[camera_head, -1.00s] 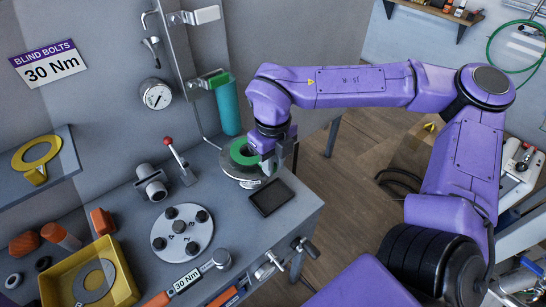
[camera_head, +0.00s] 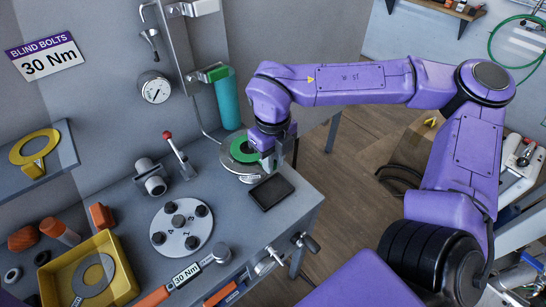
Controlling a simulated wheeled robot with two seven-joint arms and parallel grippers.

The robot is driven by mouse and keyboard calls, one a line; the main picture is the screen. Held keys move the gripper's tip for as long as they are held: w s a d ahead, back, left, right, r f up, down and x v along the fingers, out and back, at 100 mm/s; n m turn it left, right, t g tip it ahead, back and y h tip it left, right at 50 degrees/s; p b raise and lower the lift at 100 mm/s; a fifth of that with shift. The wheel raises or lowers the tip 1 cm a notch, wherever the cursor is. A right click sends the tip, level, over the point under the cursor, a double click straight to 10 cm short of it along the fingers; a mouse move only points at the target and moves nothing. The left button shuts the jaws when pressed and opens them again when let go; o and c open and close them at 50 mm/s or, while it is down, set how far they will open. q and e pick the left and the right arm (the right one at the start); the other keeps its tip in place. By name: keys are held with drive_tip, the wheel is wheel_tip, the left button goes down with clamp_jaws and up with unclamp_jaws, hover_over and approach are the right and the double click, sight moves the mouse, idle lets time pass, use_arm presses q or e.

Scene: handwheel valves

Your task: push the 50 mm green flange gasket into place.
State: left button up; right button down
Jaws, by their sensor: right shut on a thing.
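The green flange gasket (camera_head: 241,151) is a flat ring at the right end of the grey workbench. It lies at the top of a round silvery metal flange (camera_head: 236,169); whether it is fully seated is unclear. My right gripper (camera_head: 267,158) reaches down from above and is shut on the gasket's right edge. The fingertips and that edge are partly hidden by the gripper body. My left gripper is not in view.
A black square pad (camera_head: 271,192) lies just in front of the flange. A teal cylinder (camera_head: 228,100) stands behind it. A bolted round plate (camera_head: 181,244), a red-knobbed lever (camera_head: 179,155) and a yellow tray (camera_head: 126,283) are to the left.

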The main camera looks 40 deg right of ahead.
drive_tip(key=shift+f, duration=0.25)
drive_tip(key=shift+f, duration=0.1)
idle(0.6)
drive_tip(key=c, duration=0.9)
unclamp_jaws()
wheel_tip(320, 180, up, 5)
drive_tip(key=p, duration=0.5)
